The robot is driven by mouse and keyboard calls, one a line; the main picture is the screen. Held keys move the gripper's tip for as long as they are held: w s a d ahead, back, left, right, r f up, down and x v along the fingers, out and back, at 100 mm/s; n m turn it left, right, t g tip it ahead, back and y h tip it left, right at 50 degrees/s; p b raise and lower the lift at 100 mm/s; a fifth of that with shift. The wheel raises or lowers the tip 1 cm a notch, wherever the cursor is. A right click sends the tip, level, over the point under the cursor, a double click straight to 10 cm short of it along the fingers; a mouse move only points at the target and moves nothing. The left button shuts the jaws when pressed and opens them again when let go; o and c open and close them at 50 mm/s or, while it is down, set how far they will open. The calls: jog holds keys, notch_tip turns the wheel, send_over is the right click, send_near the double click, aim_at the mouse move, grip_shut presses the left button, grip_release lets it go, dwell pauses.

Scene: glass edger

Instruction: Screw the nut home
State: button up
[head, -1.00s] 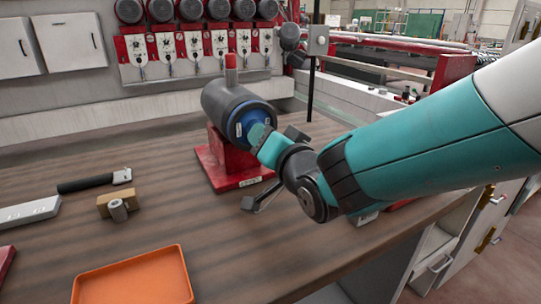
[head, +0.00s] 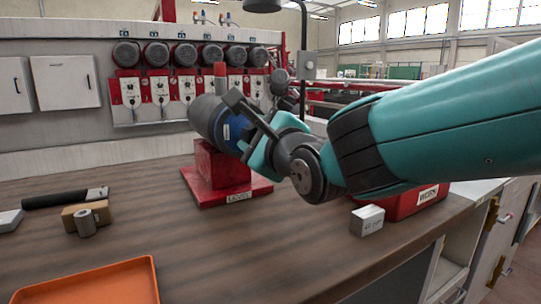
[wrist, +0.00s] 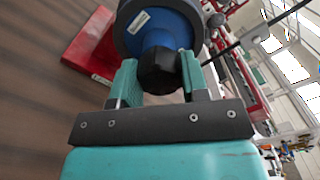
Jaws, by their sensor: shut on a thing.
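The black hexagonal nut (wrist: 160,71) sits in front of the blue face (wrist: 165,27) of a dark grey cylinder in the wrist view. My gripper (wrist: 158,80) is shut on the nut, one teal finger on each side of it. In the head view the cylinder (head: 205,116) lies level on a red stand (head: 222,170) on the bench. My gripper (head: 256,150) is at its blue end, and the fingers and wrist hide the nut there. I cannot tell how much gap is left behind the nut.
The wooden bench (head: 200,240) holds an orange tray (head: 95,285) at the front, a dark-handled tool (head: 65,198) and a brown block with a grey metal cylinder (head: 86,222) at left. A small white box (head: 367,220) and a red bin (head: 412,203) stand at right.

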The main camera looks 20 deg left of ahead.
jog(key=m, duration=0.1)
jog(key=f+m, duration=0.1)
jog(key=shift+w+d+m+h, duration=0.2)
jog(key=shift+m+h, duration=0.1)
jog(key=o, duration=0.8)
jog(key=shift+c, duration=0.2)
jog(key=shift+o, duration=1.3)
jog(key=shift+a+r, duration=0.1)
jog(key=shift+r, duration=0.1)
jog(key=shift+s+r, duration=0.1)
jog(key=shift+c, duration=0.9)
jog(key=shift+b, duration=0.3)
